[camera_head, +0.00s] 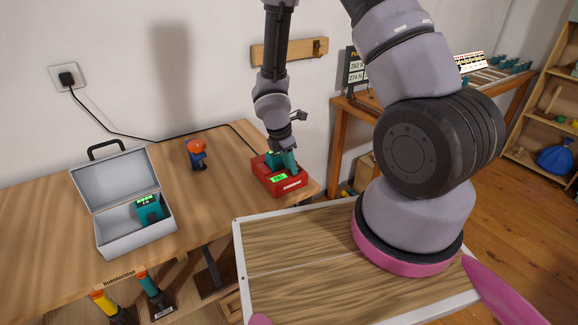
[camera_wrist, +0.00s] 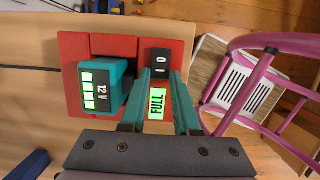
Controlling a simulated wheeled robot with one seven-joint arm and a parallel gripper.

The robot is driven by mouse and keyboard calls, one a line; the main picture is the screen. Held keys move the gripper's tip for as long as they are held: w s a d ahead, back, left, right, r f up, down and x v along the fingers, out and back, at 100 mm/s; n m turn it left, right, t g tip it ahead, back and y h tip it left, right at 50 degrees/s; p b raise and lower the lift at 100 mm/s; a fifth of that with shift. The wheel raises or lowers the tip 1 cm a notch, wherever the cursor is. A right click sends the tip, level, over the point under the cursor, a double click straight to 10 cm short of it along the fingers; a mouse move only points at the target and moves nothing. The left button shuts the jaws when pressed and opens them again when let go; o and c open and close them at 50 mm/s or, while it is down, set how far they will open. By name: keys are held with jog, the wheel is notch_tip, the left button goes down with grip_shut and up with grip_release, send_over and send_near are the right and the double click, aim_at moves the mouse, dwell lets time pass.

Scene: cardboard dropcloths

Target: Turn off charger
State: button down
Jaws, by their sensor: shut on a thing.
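The red charger (camera_head: 283,184) stands at the right end of the workbench, its green display lit. In the wrist view the charger (camera_wrist: 75,45) carries a teal 12 V battery (camera_wrist: 103,88) with lit green bars. Its green display (camera_wrist: 157,104) reads FULL. A black rocker switch (camera_wrist: 160,63) marked I and O sits beyond the display. My gripper (camera_head: 291,160) reaches down onto the charger.
A black cable runs from the wall socket (camera_head: 67,78) along the bench to the charger. An open grey case (camera_head: 120,184) holding a teal battery and a red-and-blue object (camera_head: 196,153) stand to the left. A pink frame (camera_wrist: 262,85) is right of the charger in the wrist view.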

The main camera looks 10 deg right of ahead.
jog(key=shift+d+r+g+y, duration=0.15)
jog(key=shift+d+g+y, duration=0.15)
jog(key=shift+y, duration=0.6)
jog(key=c, duration=0.9)
grip_release()
jog(key=shift+w+r, duration=0.1)
jog(key=shift+r, duration=0.05)
jog(key=r, duration=1)
jog(key=shift+a+r, duration=0.25)
jog(key=shift+a, duration=0.1)
